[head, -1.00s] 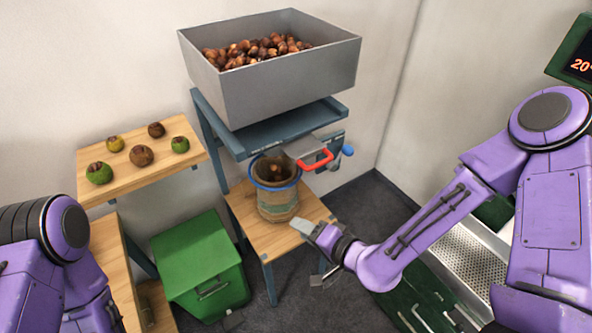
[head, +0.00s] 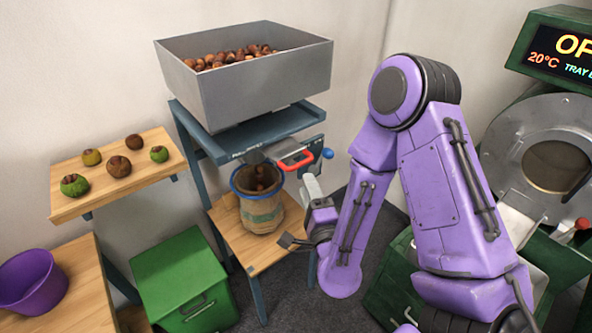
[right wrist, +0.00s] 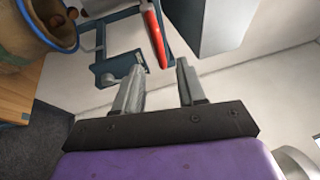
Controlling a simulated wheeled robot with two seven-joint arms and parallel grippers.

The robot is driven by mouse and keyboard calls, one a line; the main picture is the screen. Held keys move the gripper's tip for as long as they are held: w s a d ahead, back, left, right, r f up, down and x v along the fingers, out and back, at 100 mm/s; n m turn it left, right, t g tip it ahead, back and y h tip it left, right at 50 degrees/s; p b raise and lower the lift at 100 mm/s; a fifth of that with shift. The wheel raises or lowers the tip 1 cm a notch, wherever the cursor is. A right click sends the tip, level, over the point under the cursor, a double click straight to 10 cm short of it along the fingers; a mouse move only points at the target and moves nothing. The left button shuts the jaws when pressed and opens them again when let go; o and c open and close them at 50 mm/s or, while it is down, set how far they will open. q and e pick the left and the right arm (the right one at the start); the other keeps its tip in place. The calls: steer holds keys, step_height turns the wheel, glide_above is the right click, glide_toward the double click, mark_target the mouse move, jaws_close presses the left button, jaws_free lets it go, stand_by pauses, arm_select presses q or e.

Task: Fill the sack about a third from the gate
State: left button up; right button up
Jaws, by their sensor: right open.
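The sack (head: 262,216), brown with a blue rim, stands upright and open on a wooden stand under the hopper. A few chestnuts (head: 262,184) show inside it; their depth is hard to judge. The gate (head: 284,149) is a grey plate with a red handle (head: 297,161), sticking out above the sack's right side. My right gripper (head: 310,185) is open and empty just below and right of the handle. In the right wrist view the fingers (right wrist: 159,70) point towards the red handle (right wrist: 154,38), apart from it; the sack (right wrist: 22,45) is at upper left.
The grey hopper (head: 245,92) above holds chestnuts. A blue knob (head: 327,153) sits right of the gate. At left are a shelf (head: 90,197) with several fruits, a purple bucket (head: 33,284) and a green bin (head: 183,281). A green roaster (head: 545,150) stands at right.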

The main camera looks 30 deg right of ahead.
mark_target(301, 162)
steer(key=b+x, duration=0.3)
steer(key=x, duration=0.4)
steer(key=shift+w+d+r, duration=0.15)
steer(key=shift+d+r, duration=0.05)
steer(key=shift+w+d+f, duration=0.1)
steer(key=shift+w+d, duration=0.05)
steer(key=shift+w, duration=0.2)
jaws_close()
